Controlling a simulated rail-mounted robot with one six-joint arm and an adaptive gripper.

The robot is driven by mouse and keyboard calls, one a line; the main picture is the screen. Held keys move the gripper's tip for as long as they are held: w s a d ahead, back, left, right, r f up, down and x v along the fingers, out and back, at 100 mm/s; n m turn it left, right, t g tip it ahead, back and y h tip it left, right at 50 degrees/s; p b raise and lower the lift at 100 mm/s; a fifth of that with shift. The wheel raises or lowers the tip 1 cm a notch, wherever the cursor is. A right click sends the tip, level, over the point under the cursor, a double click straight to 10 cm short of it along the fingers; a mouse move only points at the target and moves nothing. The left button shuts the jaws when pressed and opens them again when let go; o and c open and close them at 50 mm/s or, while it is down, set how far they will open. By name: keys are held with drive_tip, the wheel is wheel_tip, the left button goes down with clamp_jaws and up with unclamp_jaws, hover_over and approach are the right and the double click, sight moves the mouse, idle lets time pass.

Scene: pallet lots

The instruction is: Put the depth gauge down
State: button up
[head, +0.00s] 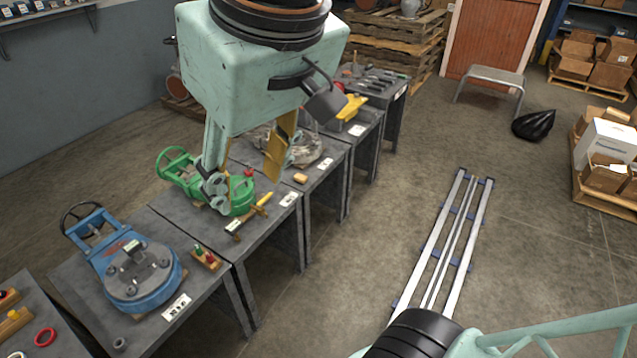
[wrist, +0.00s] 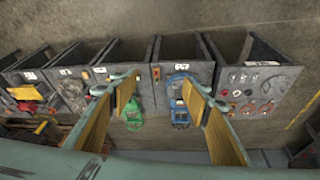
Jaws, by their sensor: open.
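My gripper (head: 243,172) is open and empty above the row of grey tables, with its two yellow-padded fingers apart. It also shows in the wrist view (wrist: 160,95). A slim yellow tool with dark ends (head: 250,214) lies near the front edge of the table with the green valve (head: 240,200). It may be the depth gauge, but it is too small to be sure. It lies apart from the fingers, below and in front of them. In the wrist view I cannot make it out.
A blue valve (head: 140,272) and a small wooden block with coloured pegs (head: 206,258) stand on the nearer table. A tan block (head: 300,178) lies on the table beyond. Floor rails (head: 447,240) run at the right, with open floor around them.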

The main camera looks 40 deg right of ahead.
drive_tip(key=s, duration=0.6)
drive_tip(key=shift+s+d+f, duration=0.2)
drive_tip(key=shift+s+f, duration=0.05)
drive_tip(key=shift+s, duration=0.1)
drive_tip(key=shift+d, duration=0.15)
idle(0.4)
